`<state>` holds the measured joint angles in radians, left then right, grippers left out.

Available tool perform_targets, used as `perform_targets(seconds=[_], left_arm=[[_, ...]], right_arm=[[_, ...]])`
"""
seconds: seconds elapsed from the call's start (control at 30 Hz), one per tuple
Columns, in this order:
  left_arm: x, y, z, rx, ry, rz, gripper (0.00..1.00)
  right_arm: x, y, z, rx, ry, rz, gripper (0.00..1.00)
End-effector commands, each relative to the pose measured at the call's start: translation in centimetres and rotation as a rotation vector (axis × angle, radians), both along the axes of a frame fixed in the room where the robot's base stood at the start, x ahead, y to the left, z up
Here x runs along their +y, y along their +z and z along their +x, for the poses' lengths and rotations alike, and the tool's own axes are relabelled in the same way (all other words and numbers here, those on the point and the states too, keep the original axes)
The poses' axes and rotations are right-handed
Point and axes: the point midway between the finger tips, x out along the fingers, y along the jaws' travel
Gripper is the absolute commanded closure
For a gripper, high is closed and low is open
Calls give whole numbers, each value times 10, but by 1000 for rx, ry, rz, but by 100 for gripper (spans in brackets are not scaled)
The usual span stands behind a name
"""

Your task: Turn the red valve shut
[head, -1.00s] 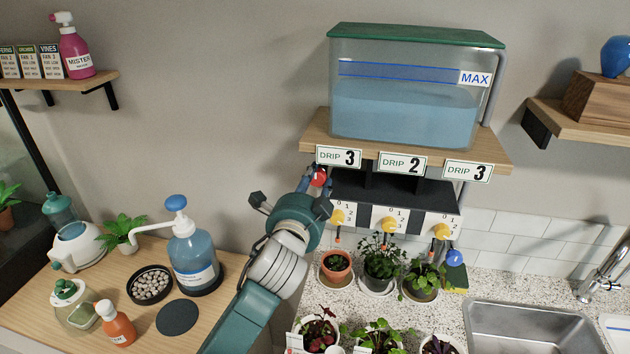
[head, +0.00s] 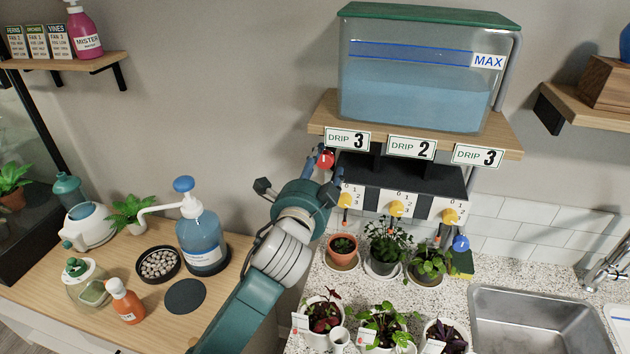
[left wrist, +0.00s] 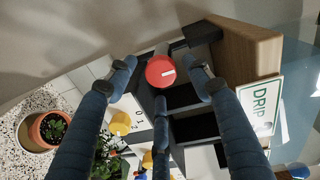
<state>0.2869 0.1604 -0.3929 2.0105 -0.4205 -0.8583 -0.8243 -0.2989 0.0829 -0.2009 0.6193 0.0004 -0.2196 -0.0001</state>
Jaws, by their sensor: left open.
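The red valve (head: 325,159) is a round red knob under the left end of the tank shelf. In the left wrist view the red valve (left wrist: 160,72) shows its face with a short white mark on it, pointing to the right. My left gripper (head: 319,160) is up at the valve. In the left wrist view its blue fingers (left wrist: 163,72) are spread apart on either side of the knob, with a gap showing on both sides. Whether any finger touches the knob cannot be told. My right gripper is not in view.
The water tank (head: 420,70) stands on the wooden shelf (head: 515,143) above. Yellow knobs (head: 396,208) sit on the panel below right, over several potted plants (head: 384,248). A blue pump bottle (head: 200,240) stands on the left table. A sink (head: 535,320) is at lower right.

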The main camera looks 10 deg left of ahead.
Motion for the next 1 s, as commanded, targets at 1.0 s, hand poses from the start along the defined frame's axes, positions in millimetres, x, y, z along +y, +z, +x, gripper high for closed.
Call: perform_targets(seconds=[1.0], left_arm=[[0, 7, -105, 1, 0, -1, 49]], right_arm=[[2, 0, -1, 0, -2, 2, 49]])
